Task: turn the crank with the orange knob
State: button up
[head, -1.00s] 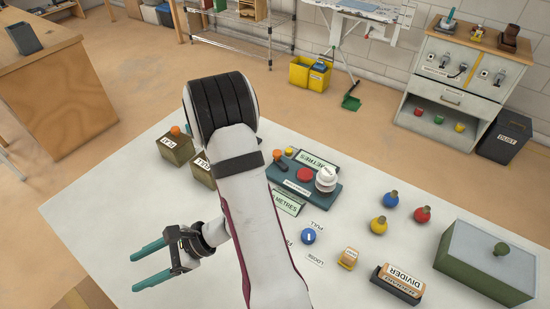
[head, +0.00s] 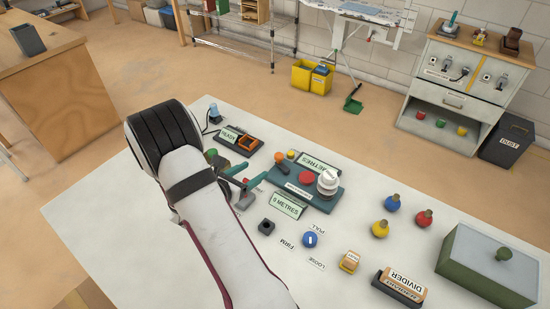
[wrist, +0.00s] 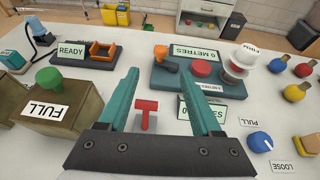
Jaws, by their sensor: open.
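The teal base unit (head: 318,199) stands on the white table, right of my gripper in the head view. At its left end an orange knob (head: 281,157) sits on a short dark arm; the knob also shows in the wrist view (wrist: 161,52), beyond and between my fingertips. A red button (head: 306,177) and a white stacked piece (head: 327,183) are on the same base. My gripper (head: 255,173) is open and empty, its teal fingers pointing toward the base; it also shows in the wrist view (wrist: 157,80). It is apart from the knob.
A red T-shaped handle (wrist: 147,108) stands between my fingers in the wrist view. A READY unit (head: 238,139) with an orange frame lies farther back. A sign (head: 287,206) reads "0 METRES".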

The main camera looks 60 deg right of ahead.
aim_at(278, 157)
jog(key=x, duration=1.3)
jog(key=shift+s, duration=0.1)
jog(key=shift+c, duration=0.3)
grip_shut()
